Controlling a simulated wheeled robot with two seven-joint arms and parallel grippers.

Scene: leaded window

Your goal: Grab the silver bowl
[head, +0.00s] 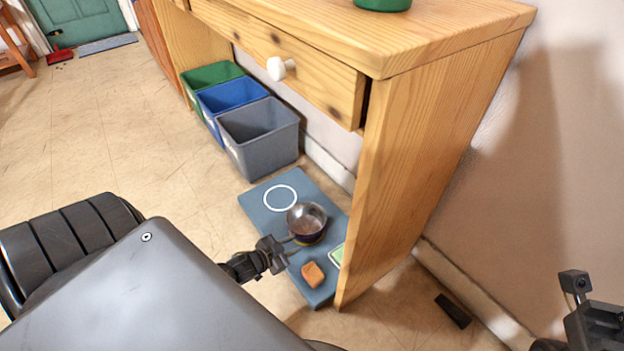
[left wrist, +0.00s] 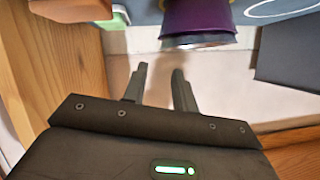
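The silver bowl (head: 307,217) sits on a blue-grey mat (head: 258,211) on the floor beside the desk's side panel. A dark purple part shows below its silver inside. In the left wrist view a purple body with a silver rim (left wrist: 198,40) is beyond the fingertips at the top edge, partly cut off. My left gripper (head: 287,247) is just left of and in front of the bowl. In the wrist view its two fingers (left wrist: 160,68) are apart with nothing between them. My right arm's end (head: 595,325) is at the lower right corner, with its fingers out of sight.
The wooden side panel (head: 425,160) stands close on the right. Grey (head: 262,140), blue (head: 228,95) and green (head: 210,74) bins stand behind.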

